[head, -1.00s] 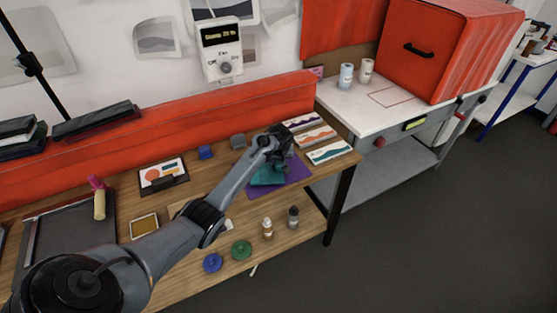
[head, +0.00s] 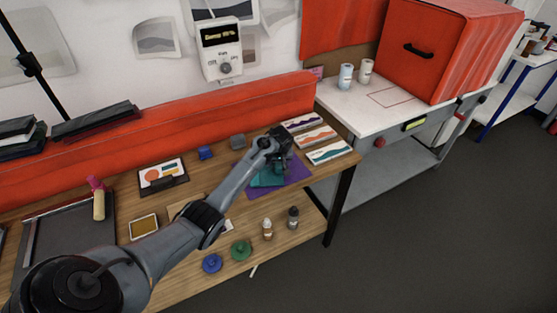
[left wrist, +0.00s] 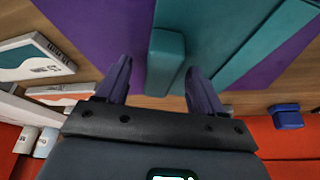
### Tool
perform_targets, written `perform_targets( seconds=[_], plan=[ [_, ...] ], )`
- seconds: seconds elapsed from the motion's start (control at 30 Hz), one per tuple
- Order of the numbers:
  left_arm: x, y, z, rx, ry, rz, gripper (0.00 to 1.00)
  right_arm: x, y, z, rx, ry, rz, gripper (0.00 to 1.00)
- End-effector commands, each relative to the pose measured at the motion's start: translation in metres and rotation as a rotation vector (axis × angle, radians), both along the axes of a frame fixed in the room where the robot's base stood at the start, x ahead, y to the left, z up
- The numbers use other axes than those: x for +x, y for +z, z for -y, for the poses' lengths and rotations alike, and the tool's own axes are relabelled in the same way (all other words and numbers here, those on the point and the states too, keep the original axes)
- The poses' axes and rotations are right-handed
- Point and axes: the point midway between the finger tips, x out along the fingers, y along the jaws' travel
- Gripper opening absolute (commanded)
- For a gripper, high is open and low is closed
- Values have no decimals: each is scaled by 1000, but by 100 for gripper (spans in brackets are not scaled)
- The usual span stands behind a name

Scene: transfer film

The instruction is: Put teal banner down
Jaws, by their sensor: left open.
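The teal banner (head: 264,180) lies on a purple sheet (head: 292,180) near the right end of the wooden table. In the left wrist view the teal banner (left wrist: 243,42) is flat, and a raised teal bar (left wrist: 166,62) stands up from it. My left gripper (head: 279,158) is just above the banner and hides part of it. In the left wrist view my left gripper (left wrist: 160,82) is open, its two fingers apart on either side of the teal bar. My right gripper is not in view.
Cards with purple, orange and teal waves (head: 328,152) lie right of the banner. A blue block (head: 205,153) and a grey block (head: 237,142) sit behind it, left of the gripper. A red press (head: 425,50) stands on the white bench at right.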

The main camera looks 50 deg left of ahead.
Motion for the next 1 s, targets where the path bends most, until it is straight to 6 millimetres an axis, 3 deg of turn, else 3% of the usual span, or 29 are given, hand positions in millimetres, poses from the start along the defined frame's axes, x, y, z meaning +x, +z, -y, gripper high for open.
perform_targets(
  seconds=[0.17,0.7,0.87,1.0],
  plan=[
    [-2,13,5,0,-1,0,68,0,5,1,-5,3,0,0],
    [-18,89,31,0,-1,2,68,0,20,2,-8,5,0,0],
    [-20,97,36,0,-2,0,68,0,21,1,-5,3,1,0],
    [-26,90,46,17,-41,-15,68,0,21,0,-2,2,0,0]
  ],
)
